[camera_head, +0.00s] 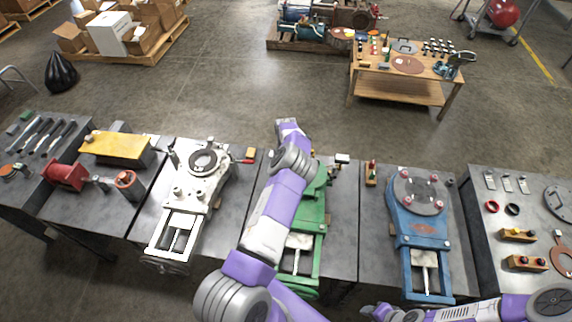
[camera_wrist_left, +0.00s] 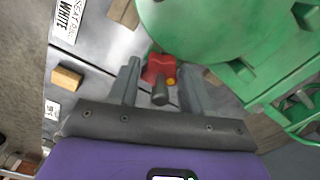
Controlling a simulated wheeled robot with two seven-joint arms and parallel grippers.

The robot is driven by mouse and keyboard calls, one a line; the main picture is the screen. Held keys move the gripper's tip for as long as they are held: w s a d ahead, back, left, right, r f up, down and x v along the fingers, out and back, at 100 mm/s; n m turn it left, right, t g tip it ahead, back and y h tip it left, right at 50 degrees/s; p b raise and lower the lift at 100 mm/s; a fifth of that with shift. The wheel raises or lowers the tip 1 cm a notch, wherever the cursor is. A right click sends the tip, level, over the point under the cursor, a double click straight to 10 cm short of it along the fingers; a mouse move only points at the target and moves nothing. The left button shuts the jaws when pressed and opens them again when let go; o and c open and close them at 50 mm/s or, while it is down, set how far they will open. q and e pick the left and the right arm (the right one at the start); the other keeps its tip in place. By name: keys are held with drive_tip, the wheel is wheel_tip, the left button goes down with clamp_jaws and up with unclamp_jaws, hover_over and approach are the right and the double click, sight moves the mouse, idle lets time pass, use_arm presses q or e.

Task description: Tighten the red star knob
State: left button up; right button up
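In the left wrist view, a red knob-like part (camera_wrist_left: 153,68) with a grey cylindrical end (camera_wrist_left: 160,93) and a small yellow spot lies between the fingers of my left gripper (camera_wrist_left: 160,88). The fingers are open, with a gap on each side of it. The green fixture (camera_wrist_left: 215,35) overhangs close beyond it. In the head view, the green fixture (camera_head: 309,215) is partly covered by my left arm, and I cannot make out the knob or left fingertips there. My right gripper (camera_head: 385,313) is low at the bottom edge; its fingers are too small to judge.
A white fixture (camera_head: 186,195) stands left of the green one and a blue fixture (camera_head: 420,220) right of it. Wooden blocks and a printed label (camera_wrist_left: 68,18) lie near the left gripper. Tools and small parts occupy the outer tables.

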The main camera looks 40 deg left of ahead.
use_arm(q)
drive_tip(key=c, duration=0.6)
drive_tip(key=shift+f+m+b, duration=0.1)
drive_tip(key=shift+m+b, duration=1.3)
drive_tip(key=shift+b, duration=0.1)
drive_tip(key=shift+m+b, duration=1)
drive_tip(key=shift+m, duration=0.9)
drive_tip(key=o, duration=1)
drive_tip(key=shift+o, duration=0.2)
wheel_tip(320, 180, up, 8)
drive_tip(key=shift+f+p, duration=0.1)
drive_tip(key=shift+p, duration=0.4)
